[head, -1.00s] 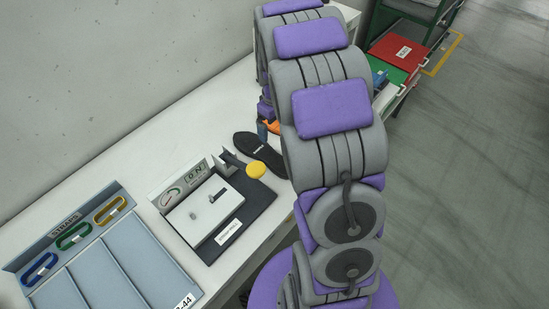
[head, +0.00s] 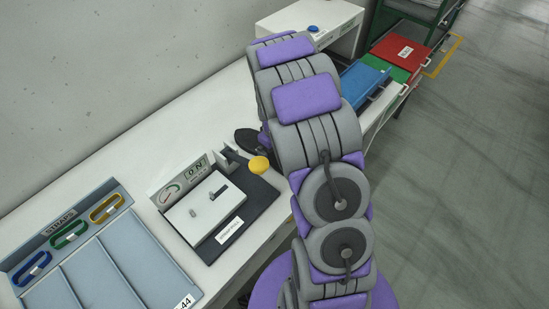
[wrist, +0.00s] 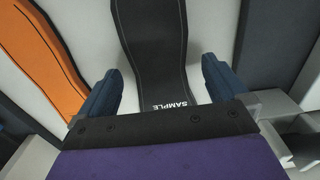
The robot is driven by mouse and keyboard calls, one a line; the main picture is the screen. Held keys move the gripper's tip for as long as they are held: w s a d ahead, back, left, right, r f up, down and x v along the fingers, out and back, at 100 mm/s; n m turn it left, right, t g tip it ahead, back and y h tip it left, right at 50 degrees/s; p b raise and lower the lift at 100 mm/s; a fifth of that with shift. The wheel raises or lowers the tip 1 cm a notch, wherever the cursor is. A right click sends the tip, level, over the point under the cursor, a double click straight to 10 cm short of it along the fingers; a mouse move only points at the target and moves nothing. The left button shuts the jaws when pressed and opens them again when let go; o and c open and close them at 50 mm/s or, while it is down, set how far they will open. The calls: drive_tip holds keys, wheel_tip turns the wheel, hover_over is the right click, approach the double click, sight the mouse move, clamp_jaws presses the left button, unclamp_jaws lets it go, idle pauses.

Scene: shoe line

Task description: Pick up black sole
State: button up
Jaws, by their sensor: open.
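A black sole (wrist: 155,40) with white stitching and the word SAMPLE at its near end lies on a white surface in the wrist view. My gripper (wrist: 162,72) is open, its two blue fingers on either side of the sole's near end.
An orange sole (wrist: 42,42) lies left of the black one, and a dark grey piece (wrist: 268,42) lies right. A strap tray (head: 100,262) is at lower left.

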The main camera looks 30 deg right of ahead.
drive_tip(key=shift+a+f, duration=0.15)
drive_tip(key=shift+f, duration=0.45)
drive_tip(key=shift+d, duration=0.2)
drive_tip(key=shift+c, duration=0.2)
drive_tip(key=shift+d, duration=0.25)
drive_tip(key=c, duration=0.4)
drive_tip(key=shift+a, duration=0.3)
drive_tip(key=c, duration=0.6)
drive_tip(key=shift+c, duration=1.3)
drive_tip(key=shift+d, duration=0.1)
drive_tip(key=shift+d+r, duration=0.1)
drive_tip(key=shift+r, duration=0.05)
